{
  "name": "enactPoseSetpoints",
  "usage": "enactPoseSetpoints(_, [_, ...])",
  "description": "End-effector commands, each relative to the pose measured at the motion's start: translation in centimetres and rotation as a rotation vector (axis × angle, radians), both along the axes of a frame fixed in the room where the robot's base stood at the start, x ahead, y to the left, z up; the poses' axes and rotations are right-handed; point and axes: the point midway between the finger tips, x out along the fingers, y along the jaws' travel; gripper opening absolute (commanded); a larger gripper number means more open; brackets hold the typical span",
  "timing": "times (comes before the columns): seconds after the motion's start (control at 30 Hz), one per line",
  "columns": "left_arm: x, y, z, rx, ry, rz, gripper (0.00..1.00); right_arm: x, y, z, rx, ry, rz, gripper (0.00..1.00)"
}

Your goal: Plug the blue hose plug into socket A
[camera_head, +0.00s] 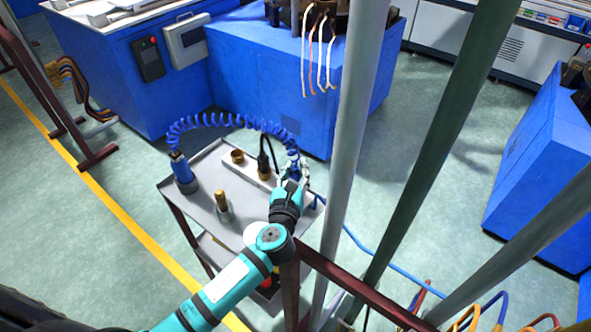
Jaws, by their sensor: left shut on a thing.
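My left gripper (293,173) is over the right side of the grey cart top. It is shut on the end of the coiled blue hose (215,120), where the blue hose plug is mostly hidden by the fingers. A pale socket strip (241,171) lies on the cart just left of my gripper. It has an empty brass socket (237,156) at its left end. A black plug with a cable (263,160) stands at another brass socket to the right. Socket labels are too small to read. My right gripper is not in view.
The hose's other end joins a blue cylindrical tool (183,173) on the cart (199,208). A brass-topped metal piece (223,204) stands nearer. Grey and dark green posts (352,120) rise close to the right of my gripper. Blue machines (265,80) stand behind.

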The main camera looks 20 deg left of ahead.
Motion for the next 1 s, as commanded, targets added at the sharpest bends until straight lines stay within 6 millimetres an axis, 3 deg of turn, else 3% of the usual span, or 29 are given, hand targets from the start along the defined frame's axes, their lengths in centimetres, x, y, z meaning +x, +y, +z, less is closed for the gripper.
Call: enactPoseSetpoints(1.0, [0.4, 0.0, 1.7, -0.021, -0.029, 0.0, 0.0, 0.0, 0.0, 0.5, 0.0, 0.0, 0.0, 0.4])
